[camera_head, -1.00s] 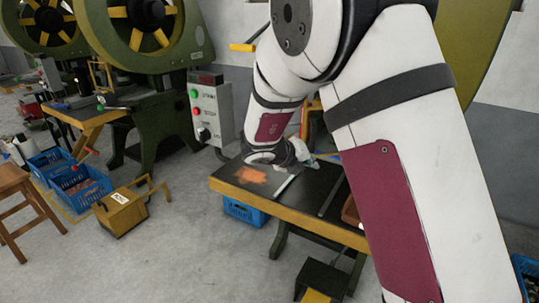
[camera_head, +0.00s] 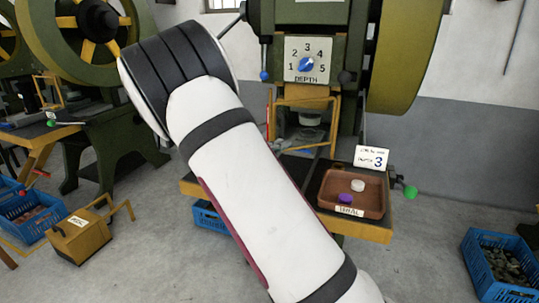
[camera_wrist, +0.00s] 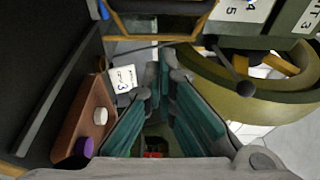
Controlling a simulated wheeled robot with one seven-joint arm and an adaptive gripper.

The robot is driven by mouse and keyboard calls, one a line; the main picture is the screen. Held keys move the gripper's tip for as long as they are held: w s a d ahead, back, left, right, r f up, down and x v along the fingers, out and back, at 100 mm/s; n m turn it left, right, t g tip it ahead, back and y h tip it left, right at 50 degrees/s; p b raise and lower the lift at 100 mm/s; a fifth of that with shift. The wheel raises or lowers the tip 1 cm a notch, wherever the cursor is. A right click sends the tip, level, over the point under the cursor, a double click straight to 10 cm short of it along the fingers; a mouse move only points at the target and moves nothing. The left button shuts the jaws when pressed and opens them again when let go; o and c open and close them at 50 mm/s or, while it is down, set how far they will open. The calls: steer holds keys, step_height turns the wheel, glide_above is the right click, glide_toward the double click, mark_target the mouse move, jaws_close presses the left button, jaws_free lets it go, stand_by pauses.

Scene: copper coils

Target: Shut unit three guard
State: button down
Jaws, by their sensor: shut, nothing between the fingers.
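The press before me has a yellow guard frame (camera_head: 304,101) around its opening, below the depth dial (camera_head: 306,60). The frame's bars cross the front of the opening; I cannot tell whether it is fully shut. In the wrist view a yellow-edged frame (camera_wrist: 158,38), probably the guard, lies beyond the fingertips. My gripper (camera_wrist: 158,88) shows only in the wrist view, its teal-padded fingers shut and empty, apart from the frame. In the head view my arm hides the gripper and the left part of the worktable.
A brown tray (camera_head: 332,202) on the table's right holds a white and a purple disc. A card marked 3 (camera_head: 371,158) stands behind it, with a green-knobbed lever (camera_head: 410,192) to the right. A blue crate (camera_head: 502,262) stands at far right on the floor.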

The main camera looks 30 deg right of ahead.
steer(key=w+d, duration=0.1)
steer(key=w, duration=0.1)
steer(key=w+d, duration=0.2)
steer(key=shift+w+d+b, duration=0.15)
steer(key=shift+d+b, duration=0.15)
steer(key=shift+b, duration=0.1)
steer(key=shift+w, duration=0.1)
